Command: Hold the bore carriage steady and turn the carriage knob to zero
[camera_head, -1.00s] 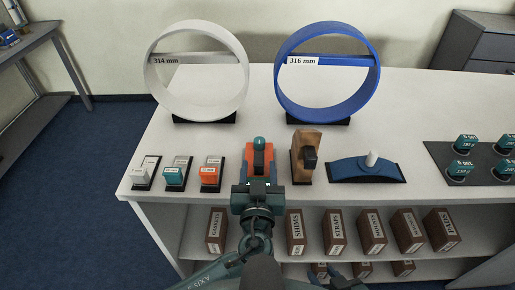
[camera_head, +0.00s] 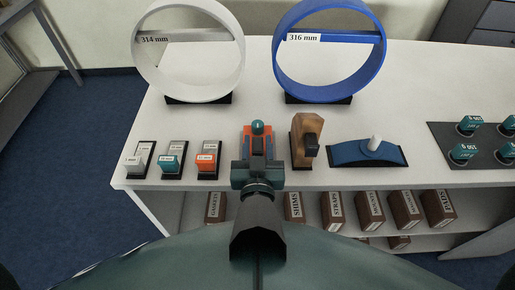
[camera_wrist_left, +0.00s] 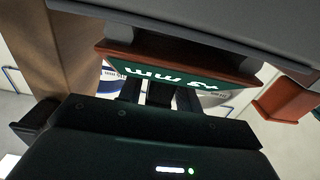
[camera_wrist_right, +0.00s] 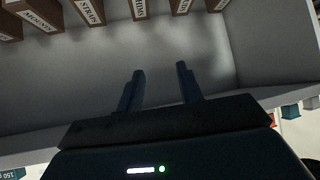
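An orange-and-teal device (camera_head: 257,138) with a rounded teal knob (camera_head: 257,127) stands near the table's front edge; I take it as the bore carriage. My left gripper (camera_head: 257,150) is in front of it, with fingers along its sides, hiding much of it. In the left wrist view, a dark green plate with upside-down "mm" lettering (camera_wrist_left: 175,77) lies just beyond the left fingers (camera_wrist_left: 157,92). They are apart, with a dark part showing between them; contact is unclear. My right gripper (camera_wrist_right: 160,88) is open and empty, facing the shelf under the table; the head view does not show it.
A white 314 mm ring (camera_head: 143,70) and a blue 316 mm ring (camera_head: 281,75) stand behind. Small tagged blocks (camera_head: 168,163) are left; a wooden block with a black knob (camera_head: 304,130) and a blue arc base with a white peg (camera_head: 352,151) are right.

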